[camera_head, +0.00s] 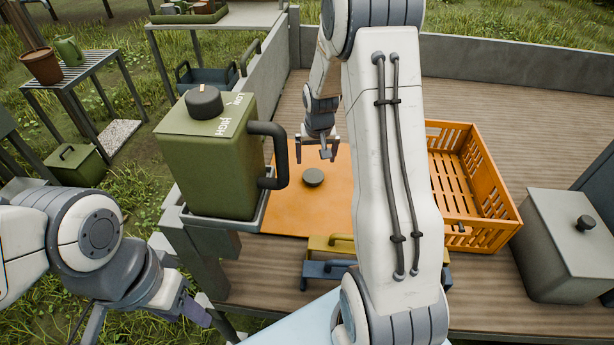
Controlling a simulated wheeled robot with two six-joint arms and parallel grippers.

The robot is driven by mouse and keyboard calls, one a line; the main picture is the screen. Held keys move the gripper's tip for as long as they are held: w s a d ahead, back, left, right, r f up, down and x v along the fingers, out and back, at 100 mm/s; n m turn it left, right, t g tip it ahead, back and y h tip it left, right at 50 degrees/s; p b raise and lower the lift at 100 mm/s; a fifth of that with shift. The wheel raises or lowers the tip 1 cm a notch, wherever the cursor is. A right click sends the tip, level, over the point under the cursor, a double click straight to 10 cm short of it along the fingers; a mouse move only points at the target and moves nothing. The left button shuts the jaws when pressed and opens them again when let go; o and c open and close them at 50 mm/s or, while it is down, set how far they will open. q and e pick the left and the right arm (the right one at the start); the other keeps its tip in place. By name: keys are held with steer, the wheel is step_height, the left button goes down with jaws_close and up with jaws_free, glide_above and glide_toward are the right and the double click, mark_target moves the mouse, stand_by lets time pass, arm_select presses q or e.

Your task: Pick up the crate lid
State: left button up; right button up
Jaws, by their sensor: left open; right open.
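The crate lid (285,212) is a flat orange panel with a dark round knob (313,177). It lies on the wooden deck, left of my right arm, which may cover its right edge. My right gripper (318,150) is open and empty, with its fingers pointing down. In the picture it sits just beyond the knob; I cannot tell its height above the lid. My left gripper (146,318) is open at the lower left, over the grass and away from the lid. The orange slatted crate (495,185) stands open on the right, partly hidden behind my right arm.
A tall green canister (208,160) with a black handle stands close to the lid's left edge. Yellow (325,247) and blue (322,271) handled items lie in front of the lid. A grey box (565,255) is at right. Bare deck (490,100) lies behind the crate.

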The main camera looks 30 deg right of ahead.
glide_above(313, 175)
steer(key=s, duration=0.2)
steer(key=f, duration=0.4)
steer(key=shift+a+f, duration=0.2)
steer(key=x, duration=0.2)
steer(key=b+x, duration=0.1)
steer(key=x, duration=0.2)
steer(key=shift+w+a+f, duration=0.1)
steer(key=shift+w+a, duration=0.1)
steer(key=c, duration=1.5)
